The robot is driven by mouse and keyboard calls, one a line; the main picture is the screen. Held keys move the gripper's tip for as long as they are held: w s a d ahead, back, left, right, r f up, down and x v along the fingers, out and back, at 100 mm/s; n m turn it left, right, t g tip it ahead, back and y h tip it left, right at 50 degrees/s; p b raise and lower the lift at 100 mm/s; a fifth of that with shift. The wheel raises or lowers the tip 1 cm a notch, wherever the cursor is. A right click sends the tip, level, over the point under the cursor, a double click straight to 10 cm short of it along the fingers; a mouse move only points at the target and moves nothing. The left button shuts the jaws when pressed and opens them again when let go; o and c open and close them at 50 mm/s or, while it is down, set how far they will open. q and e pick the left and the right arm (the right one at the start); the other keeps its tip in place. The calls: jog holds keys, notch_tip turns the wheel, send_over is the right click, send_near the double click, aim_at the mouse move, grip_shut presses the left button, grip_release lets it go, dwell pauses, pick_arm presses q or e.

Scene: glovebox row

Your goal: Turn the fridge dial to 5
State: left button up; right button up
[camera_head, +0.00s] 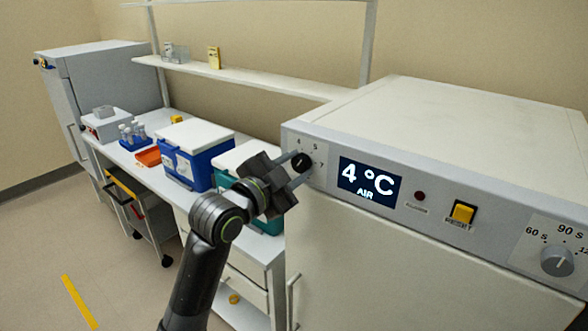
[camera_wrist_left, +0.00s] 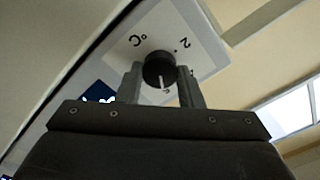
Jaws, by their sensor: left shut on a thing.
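The fridge dial (camera_head: 301,160) is a small black knob on a pale plate at the left end of the fridge front (camera_head: 400,206). In the left wrist view the dial (camera_wrist_left: 158,66) sits between the fingertips (camera_wrist_left: 160,74), with a white pointer mark facing the gripper. The number at the pointer is too small to read. The fridge display (camera_head: 369,181) reads 4 °C AIR. My right gripper is out of view.
Right of the display are a dark red lamp (camera_head: 420,196), a yellow switch (camera_head: 463,212) and a grey timer knob (camera_head: 557,261). A bench to the left holds a blue cool box (camera_head: 207,160), a teal box (camera_head: 267,222) and an orange tray (camera_head: 148,157).

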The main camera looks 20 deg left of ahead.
pick_arm(q)
jog(key=o, duration=1)
jog(key=shift+c, duration=0.2)
jog(key=shift+s+a, duration=0.1)
jog(key=shift+s, duration=0.15)
jog(key=p+v, duration=1)
jog(key=v, duration=0.7)
